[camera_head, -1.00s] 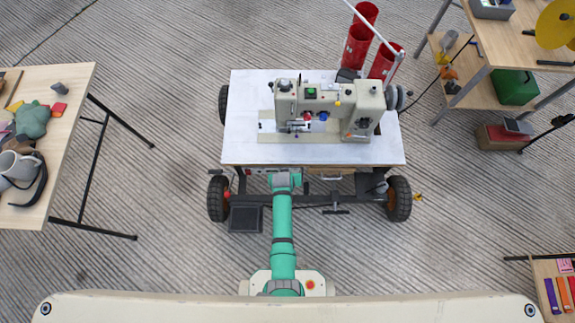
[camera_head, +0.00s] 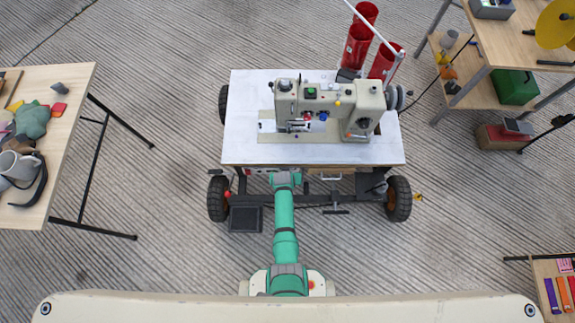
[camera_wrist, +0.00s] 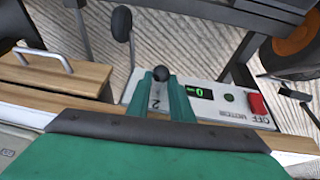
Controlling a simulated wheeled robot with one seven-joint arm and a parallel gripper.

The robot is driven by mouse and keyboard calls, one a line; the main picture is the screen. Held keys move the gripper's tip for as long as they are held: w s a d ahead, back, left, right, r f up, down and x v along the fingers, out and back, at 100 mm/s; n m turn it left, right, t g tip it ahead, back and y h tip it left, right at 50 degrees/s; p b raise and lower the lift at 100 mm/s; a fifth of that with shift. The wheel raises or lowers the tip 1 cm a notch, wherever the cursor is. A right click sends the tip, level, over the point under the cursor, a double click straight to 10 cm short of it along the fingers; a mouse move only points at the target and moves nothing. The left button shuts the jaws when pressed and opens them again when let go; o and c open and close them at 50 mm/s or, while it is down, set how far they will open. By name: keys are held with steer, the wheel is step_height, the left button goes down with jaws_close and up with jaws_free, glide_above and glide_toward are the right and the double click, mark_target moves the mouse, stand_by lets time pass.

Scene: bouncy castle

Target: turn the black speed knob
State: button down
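A small round black knob (camera_wrist: 161,73) shows in the wrist view on a pale control panel (camera_wrist: 225,103) at the front of the sewing table. My gripper (camera_wrist: 161,76) points at the panel, with one green finger on each side of the knob. The fingers are apart; I cannot tell whether they touch the knob. A green display (camera_wrist: 199,91) that seems to read 0 and a red switch (camera_wrist: 258,104) marked OFF MOTOR sit right of it. In the head view my gripper (camera_head: 285,179) is at the table's front edge, and the knob is hidden.
The sewing machine (camera_head: 330,105) stands on the white-topped wheeled table (camera_head: 245,120). A drawer with a metal handle (camera_wrist: 43,55) lies left of the panel in the wrist view. A black lever (camera_wrist: 122,25) stands beyond it.

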steer(key=shift+a, duration=0.15)
steer(key=shift+a+f+n+h, duration=0.15)
steer(key=shift+a+h, duration=0.3)
steer(key=shift+h, duration=0.45)
steer(key=shift+a+f+n+h, duration=0.1)
steer(key=shift+a+n+h, duration=0.25)
steer(key=shift+h, duration=0.55)
steer(key=shift+a+f+n+h, duration=0.1)
steer(key=shift+a+h, duration=0.4)
steer(key=shift+h, duration=0.4)
steer(key=shift+f, duration=0.1)
steer(key=c, duration=1.6)
jaws_free()
steer(key=shift+v, duration=5.4)
